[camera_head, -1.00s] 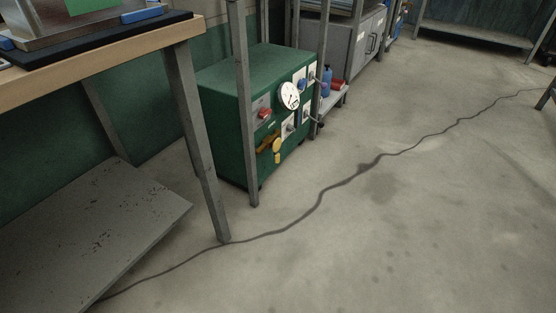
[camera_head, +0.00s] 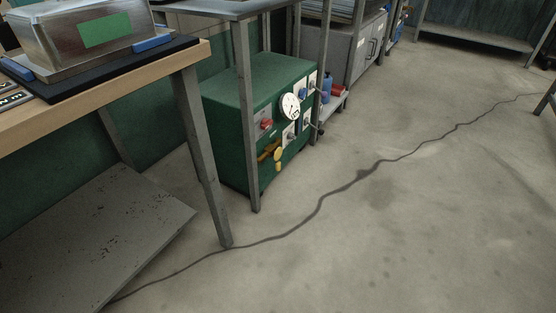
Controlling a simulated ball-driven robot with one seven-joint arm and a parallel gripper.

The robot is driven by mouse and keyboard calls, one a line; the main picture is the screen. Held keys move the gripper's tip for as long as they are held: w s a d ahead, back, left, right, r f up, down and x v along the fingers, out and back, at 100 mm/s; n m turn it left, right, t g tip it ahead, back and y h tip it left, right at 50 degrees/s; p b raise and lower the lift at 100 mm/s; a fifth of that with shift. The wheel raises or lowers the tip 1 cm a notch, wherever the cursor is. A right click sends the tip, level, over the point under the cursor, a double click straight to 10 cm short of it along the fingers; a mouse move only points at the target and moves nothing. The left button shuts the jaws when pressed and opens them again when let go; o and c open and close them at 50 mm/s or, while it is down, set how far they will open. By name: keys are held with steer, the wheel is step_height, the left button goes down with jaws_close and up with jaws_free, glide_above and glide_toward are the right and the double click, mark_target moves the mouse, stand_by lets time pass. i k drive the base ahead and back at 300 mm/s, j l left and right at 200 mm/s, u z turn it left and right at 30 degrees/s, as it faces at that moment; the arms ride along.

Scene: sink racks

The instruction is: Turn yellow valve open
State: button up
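The yellow valve (camera_head: 278,153) is on the front face of a green cabinet (camera_head: 232,155), low down, below a red control and a round white gauge. It is small in the picture, and I cannot tell the exact angle of its handle. The cabinet stands on the floor under a metal-legged table, with a grey leg (camera_head: 245,110) in front of it. My gripper is not in view.
A wooden workbench (camera_head: 130,88) with a metal box (camera_head: 85,38) stands at the left; its leg (camera_head: 205,160) reaches the floor left of the cabinet. A low grey shelf (camera_head: 90,230) lies beneath. The concrete floor (camera_head: 400,220) is clear, crossed by a dark crack.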

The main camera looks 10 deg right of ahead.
mark_target(278, 162)
steer(key=i+l+u, duration=0.25)
steer(key=i+l, duration=0.25)
steer(key=i+l+u, duration=0.15)
steer(key=l, duration=0.3)
steer(key=i+l+u, duration=0.1)
steer(key=i+l, duration=0.2)
steer(key=i+l+u, duration=0.15)
steer(key=l, duration=0.3)
steer(key=i+l+u, duration=0.1)
steer(key=i+l, duration=0.15)
steer(key=l, duration=0.15)
steer(key=i+l+u, duration=0.15)
steer(key=l, duration=0.25)
